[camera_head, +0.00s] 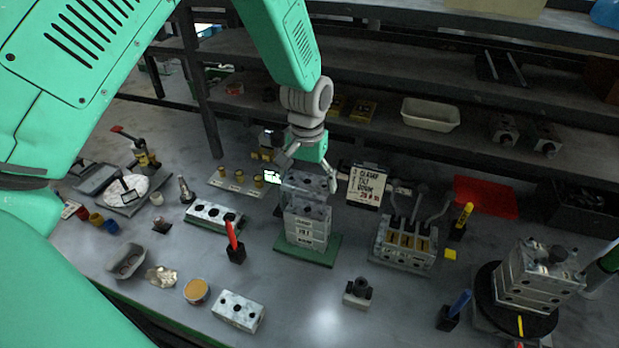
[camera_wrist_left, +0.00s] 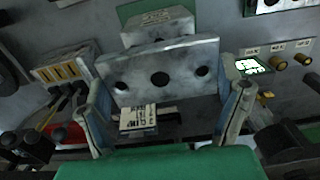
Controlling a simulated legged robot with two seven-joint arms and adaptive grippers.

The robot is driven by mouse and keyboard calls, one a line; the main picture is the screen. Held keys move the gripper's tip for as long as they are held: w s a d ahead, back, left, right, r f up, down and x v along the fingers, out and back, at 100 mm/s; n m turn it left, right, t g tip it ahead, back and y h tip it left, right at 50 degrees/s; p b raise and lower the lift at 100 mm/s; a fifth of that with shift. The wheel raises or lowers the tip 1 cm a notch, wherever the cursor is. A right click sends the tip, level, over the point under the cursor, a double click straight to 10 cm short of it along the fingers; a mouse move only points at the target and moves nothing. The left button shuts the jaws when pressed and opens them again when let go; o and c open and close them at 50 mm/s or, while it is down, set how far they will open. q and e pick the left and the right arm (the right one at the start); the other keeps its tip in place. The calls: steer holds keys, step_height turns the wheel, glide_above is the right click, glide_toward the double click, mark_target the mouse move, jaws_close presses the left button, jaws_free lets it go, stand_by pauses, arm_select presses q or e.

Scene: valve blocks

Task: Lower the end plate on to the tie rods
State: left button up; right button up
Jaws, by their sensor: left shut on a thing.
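My left gripper (camera_head: 307,172) is shut on a grey end plate (camera_head: 309,184), above the stack of valve blocks (camera_head: 306,226). The stack stands on a green base (camera_head: 318,250) in mid-bench. In the left wrist view the end plate (camera_wrist_left: 160,79) shows a row of dark holes and sits between the fingertips of my left gripper (camera_wrist_left: 165,100). Part of a grey block (camera_wrist_left: 157,27) shows beyond it. The tie rods cannot be made out, nor whether the plate touches the stack. My right gripper is not in view.
A sign (camera_head: 367,186) and a lever valve bank (camera_head: 405,246) stand right of the stack. A red-handled tool (camera_head: 235,245) and a holed block (camera_head: 213,215) are left. Another block stack (camera_head: 538,277) stands far right. Shelves (camera_head: 380,72) run behind.

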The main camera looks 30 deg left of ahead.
mark_target(308, 210)
arm_select(q)
steer(key=shift+a, duration=0.1)
steer(key=shift+d+p, duration=0.3)
steer(key=shift+d, duration=0.05)
steer(key=shift+a, duration=0.1)
stand_by(0.5)
stand_by(0.4)
steer(key=shift+f+b, duration=1.55)
steer(key=shift+f, duration=2.15)
steer(key=o, duration=1.2)
steer(key=shift+r, duration=0.1)
